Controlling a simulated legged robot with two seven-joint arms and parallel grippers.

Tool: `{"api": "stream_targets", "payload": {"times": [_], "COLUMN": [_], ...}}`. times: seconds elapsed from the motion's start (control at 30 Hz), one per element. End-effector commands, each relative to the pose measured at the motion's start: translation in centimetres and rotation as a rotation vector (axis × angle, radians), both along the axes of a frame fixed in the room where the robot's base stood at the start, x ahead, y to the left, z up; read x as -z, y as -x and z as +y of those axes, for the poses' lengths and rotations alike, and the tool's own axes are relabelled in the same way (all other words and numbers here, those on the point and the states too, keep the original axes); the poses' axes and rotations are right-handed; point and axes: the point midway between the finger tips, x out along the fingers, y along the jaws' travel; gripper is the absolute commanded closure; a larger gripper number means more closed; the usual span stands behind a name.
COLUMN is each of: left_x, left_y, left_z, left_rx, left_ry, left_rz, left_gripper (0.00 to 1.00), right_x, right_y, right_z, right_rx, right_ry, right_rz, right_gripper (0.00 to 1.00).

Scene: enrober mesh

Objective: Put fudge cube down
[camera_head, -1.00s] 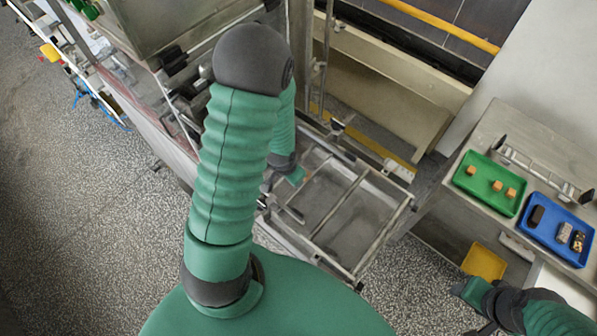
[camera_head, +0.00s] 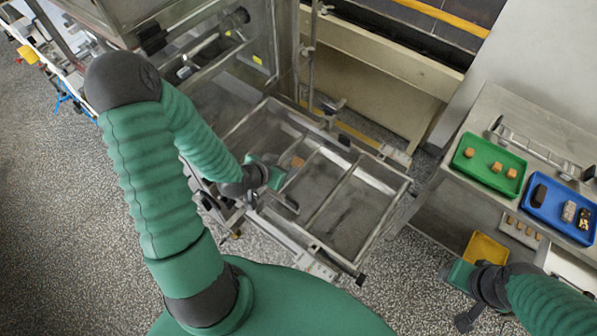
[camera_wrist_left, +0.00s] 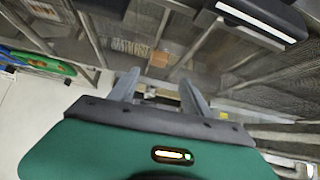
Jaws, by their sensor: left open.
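A small brown fudge cube (camera_head: 297,162) lies on the mesh of the metal frame (camera_head: 340,215). It also shows in the left wrist view (camera_wrist_left: 159,59), beyond my fingertips. My left gripper (camera_head: 284,184) is open just beside the cube, low over the frame. In the left wrist view its two fingers (camera_wrist_left: 160,78) are spread with nothing between them, apart from the cube. My right gripper (camera_head: 460,293) is at the lower right, near a yellow tray; its opening is unclear.
On the right bench, a green tray (camera_head: 482,188) holds three brown cubes and a blue tray (camera_head: 548,220) holds a dark bar and wrapped pieces. A yellow tray (camera_head: 485,250) sits below. Steel machine walls (camera_head: 280,50) rise behind the frame. Several cubes (camera_head: 522,230) lie on a lower ledge.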

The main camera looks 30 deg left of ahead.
Motion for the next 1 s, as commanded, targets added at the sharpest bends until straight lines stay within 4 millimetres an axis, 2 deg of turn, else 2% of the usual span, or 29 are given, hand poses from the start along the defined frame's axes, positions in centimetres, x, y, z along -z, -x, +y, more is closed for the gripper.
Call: {"api": "stream_targets", "payload": {"times": [0.03,0.13,0.2,0.4,0.63,0.9,1.0], "left_x": [1.6,2.1,2.3,3.6,6.2,6.7,6.7], "left_y": [-0.5,-1.3,-2.3,-3.8,-6.3,-6.8,-6.8], "left_z": [0.1,0.0,-0.1,-0.3,-0.6,-0.5,-0.5], "left_rx": [0.000,0.000,0.000,0.000,-0.002,-0.001,-0.001], "left_ry": [-0.004,-0.003,0.004,0.003,0.002,-0.001,-0.001], "left_rz": [-0.003,0.000,0.004,0.004,0.003,0.003,0.003], "left_gripper": [0.44,0.44,0.44,0.44,0.44,0.44,0.57], "right_x": [2.4,4.0,2.7,2.2,1.2,1.3,1.3], "right_y": [0.0,0.0,0.0,0.0,0.0,0.0,0.0], "right_z": [0.0,0.0,0.0,0.0,0.0,0.0,0.0], "right_rx": [0.000,0.000,0.000,0.000,0.000,0.000,0.000], "right_ry": [0.000,0.000,0.000,0.000,0.000,0.000,0.000], "right_rz": [0.000,0.001,0.001,0.000,0.000,0.000,0.000], "right_gripper": [0.52,0.52,0.52,0.52,0.52,0.52,0.52]}}
